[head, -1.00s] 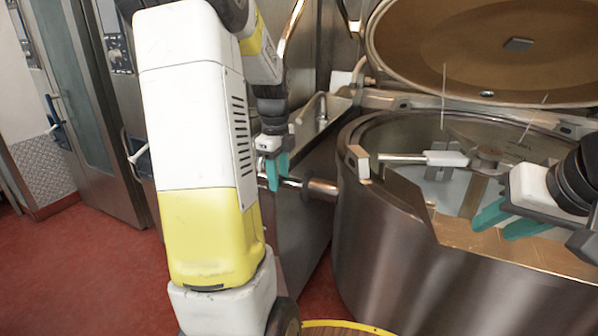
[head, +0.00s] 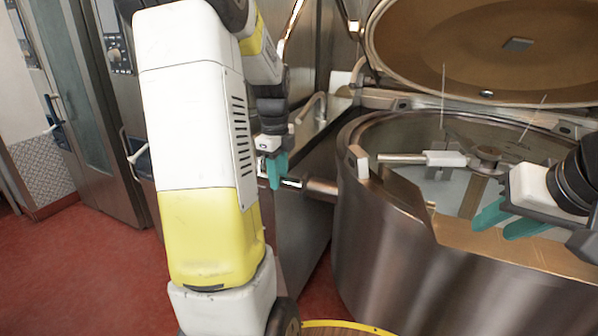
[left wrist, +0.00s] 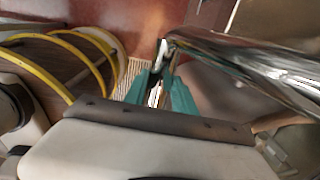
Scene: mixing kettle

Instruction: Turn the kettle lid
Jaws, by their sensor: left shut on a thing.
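The kettle (head: 385,250) is a large steel drum at the right of the head view. Its round lid (head: 440,30) is raised and tilted back behind the opening, its brownish inner face showing. A metal bar with a thicker sleeve (head: 321,189) sticks out from the kettle's left side. My left gripper (head: 276,180) is shut on the outer end of this bar (left wrist: 260,65), the teal fingers either side of metal in the left wrist view (left wrist: 160,88). My right gripper (head: 495,228) is open and empty above the kettle's front rim, with a gap between its teal fingers.
A mixing arm (head: 430,158) lies across the kettle opening. A steel cabinet (head: 300,235) stands close behind my left gripper. Steel doors (head: 95,130) line the left. The red floor (head: 80,270) is clear at lower left.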

